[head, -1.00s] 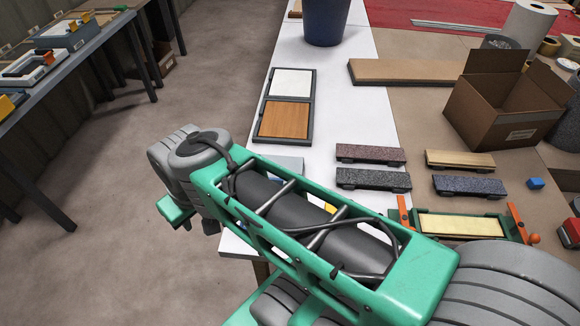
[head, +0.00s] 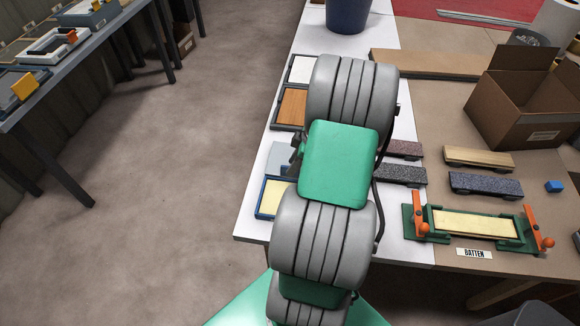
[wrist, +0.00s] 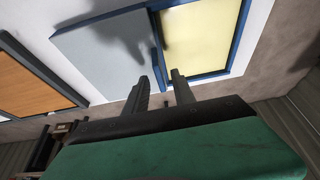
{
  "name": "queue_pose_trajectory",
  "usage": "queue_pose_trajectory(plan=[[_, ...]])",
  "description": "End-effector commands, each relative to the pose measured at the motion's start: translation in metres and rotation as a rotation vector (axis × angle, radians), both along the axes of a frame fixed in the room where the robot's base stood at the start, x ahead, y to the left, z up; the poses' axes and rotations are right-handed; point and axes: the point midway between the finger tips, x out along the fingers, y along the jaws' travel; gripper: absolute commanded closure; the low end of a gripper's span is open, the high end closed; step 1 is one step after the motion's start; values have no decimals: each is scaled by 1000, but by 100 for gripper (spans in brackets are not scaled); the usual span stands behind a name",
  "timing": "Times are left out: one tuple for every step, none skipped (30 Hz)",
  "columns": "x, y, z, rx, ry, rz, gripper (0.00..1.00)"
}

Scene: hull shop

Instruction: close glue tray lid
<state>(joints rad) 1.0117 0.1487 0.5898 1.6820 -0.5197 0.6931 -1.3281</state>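The glue tray has a blue rim (head: 260,199) and a pale yellow inside. It lies at the table's near left edge in the head view, partly behind my arm. In the wrist view its blue rim (wrist: 238,35) and yellow inside show at upper right. The grey lid (head: 280,158) lies open beyond the tray; it also shows in the wrist view (wrist: 95,55), left of the yellow inside. My gripper (wrist: 158,88) is open, its two dark fingers apart with nothing seen held. The fingertips appear near the blue edge between lid and tray; contact is unclear. My arm hides the gripper in the head view.
A dark frame (head: 278,125) with white and orange-brown panels lies beyond the lid. Several sanding blocks (head: 487,184), a green batten jig (head: 470,224) with orange clamps and a cardboard box (head: 520,110) stand to the right. A blue bin (head: 347,15) stands at the back.

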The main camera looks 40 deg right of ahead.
Motion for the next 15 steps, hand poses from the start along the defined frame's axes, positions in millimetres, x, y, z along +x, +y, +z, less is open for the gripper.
queue_pose_trajectory(plan=[[3,3,-8,3,2,2,69],[4,4,-12,2,1,2,69],[7,5,-16,0,0,1,69],[7,6,-20,1,1,0,69],[8,6,-22,0,1,0,69],[9,6,-24,-1,0,-1,69],[9,6,-26,-2,0,-2,69],[9,7,-26,-2,0,-2,69],[9,7,-27,-2,0,-2,69],[9,7,-27,-2,1,-2,69],[9,7,-27,-2,1,-2,69],[9,7,-27,-2,1,-2,69],[9,7,-27,-2,1,-2,69],[9,7,-27,-2,1,-2,70],[9,7,-27,-2,0,-2,73]])
